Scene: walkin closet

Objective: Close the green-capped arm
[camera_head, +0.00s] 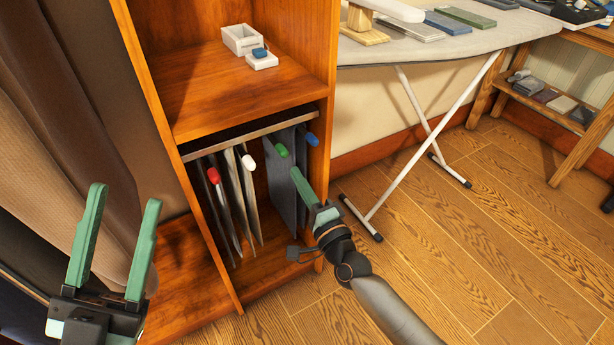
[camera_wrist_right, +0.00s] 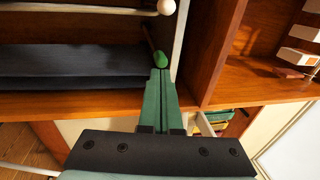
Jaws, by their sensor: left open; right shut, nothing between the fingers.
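The green-capped arm ends in a green cap (camera_head: 281,150) at the front of the lower cabinet opening, between the white and blue caps. Dark grey cloth hangs below it. In the right wrist view the green cap (camera_wrist_right: 160,58) is right beyond my fingertips. My right gripper (camera_head: 294,171) is shut and empty, its tips just below and right of the green cap. In the right wrist view the shut fingers (camera_wrist_right: 158,73) seem to reach the cap; I cannot tell if they touch. My left gripper (camera_head: 124,197) is open and empty, at the lower left.
A red cap (camera_head: 213,175), a white cap (camera_head: 248,162) and a blue cap (camera_head: 312,139) end neighbouring arms. A small white box (camera_head: 241,39) sits on the shelf above. An ironing board (camera_head: 440,45) stands right. Curtain-like brown cloth (camera_head: 70,130) hangs left.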

